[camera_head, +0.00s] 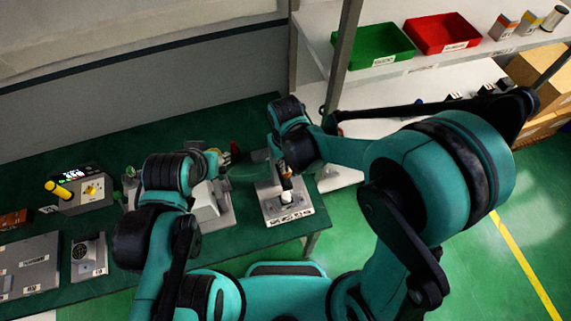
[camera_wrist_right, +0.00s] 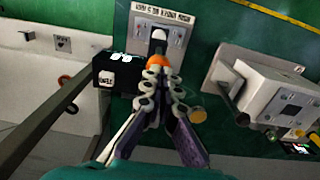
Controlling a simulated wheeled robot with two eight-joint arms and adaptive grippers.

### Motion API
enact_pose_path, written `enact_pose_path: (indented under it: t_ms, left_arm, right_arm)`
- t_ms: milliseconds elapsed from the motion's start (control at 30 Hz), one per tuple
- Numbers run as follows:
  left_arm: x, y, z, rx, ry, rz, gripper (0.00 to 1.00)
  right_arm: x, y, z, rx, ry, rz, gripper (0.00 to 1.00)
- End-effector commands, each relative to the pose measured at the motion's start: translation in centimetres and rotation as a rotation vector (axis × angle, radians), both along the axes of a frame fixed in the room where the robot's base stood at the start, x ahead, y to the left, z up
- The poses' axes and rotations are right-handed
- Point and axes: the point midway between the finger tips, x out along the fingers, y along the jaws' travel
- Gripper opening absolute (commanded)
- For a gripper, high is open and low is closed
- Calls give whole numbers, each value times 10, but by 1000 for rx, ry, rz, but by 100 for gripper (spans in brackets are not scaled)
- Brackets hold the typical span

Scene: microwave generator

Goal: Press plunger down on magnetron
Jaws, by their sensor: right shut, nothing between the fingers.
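A light grey fixture plate (camera_head: 268,208) with a printed label stands near the table's front right corner. It also shows at the top of the right wrist view (camera_wrist_right: 176,36). An upright white and dark plunger-like part (camera_head: 287,197) stands on it, seen from above in the right wrist view (camera_wrist_right: 158,36). My right gripper (camera_head: 286,178) is shut and empty just behind this part. In the right wrist view its fingertips (camera_wrist_right: 158,72) meet beside an orange piece; contact is unclear. My left gripper (camera_head: 224,158) is mostly hidden by its wrist. I cannot make out which part is the magnetron.
A grey box-like machine (camera_head: 213,208) stands left of the fixture. A control box with a yellow handle (camera_head: 66,198) is farther left. A black box (camera_wrist_right: 118,72) is close left of my right fingers. Green (camera_head: 374,46) and red (camera_head: 441,34) bins sit on the shelf.

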Motion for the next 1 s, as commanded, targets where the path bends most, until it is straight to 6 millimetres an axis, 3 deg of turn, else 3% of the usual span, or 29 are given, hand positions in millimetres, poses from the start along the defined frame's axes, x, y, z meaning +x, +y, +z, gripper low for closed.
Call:
enact_pose_path:
  t_ms: [167,500,600,1000]
  left_arm:
    - [0,0,-13,0,0,0,40]
    - [0,0,-70,0,0,0,40]
    - [0,0,-79,0,0,0,40]
    - [0,0,-79,0,0,0,40]
  right_arm:
    - [0,0,-13,0,0,0,0]
    - [0,0,-73,0,0,0,0]
    - [0,0,-83,0,-1,0,0]
    - [-1,1,-84,2,4,1,0]
